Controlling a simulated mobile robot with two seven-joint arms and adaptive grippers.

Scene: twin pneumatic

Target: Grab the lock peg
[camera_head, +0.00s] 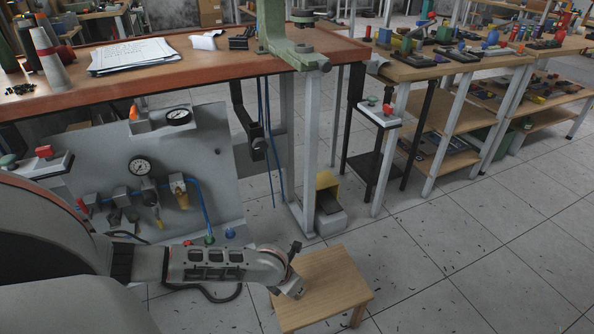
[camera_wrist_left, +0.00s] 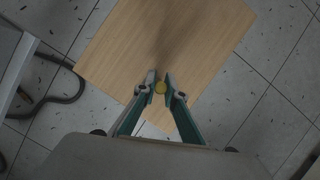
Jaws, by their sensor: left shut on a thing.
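My left gripper (camera_head: 293,288) reaches down over a small wooden stool (camera_head: 335,280) in the head view. The stool's plain wooden top (camera_wrist_left: 190,35) lies beneath the fingers. I cannot tell whether the peg touches the stool. My right gripper is not in view.
A grey pneumatic panel (camera_head: 220,130) with gauges, blue tubing and valves stands behind my left arm. A workbench (camera_head: 110,75) is above it. A dark hose (camera_wrist_left: 60,98) lies left of the stool. Tiled floor (camera_head: 470,240) is open to the right.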

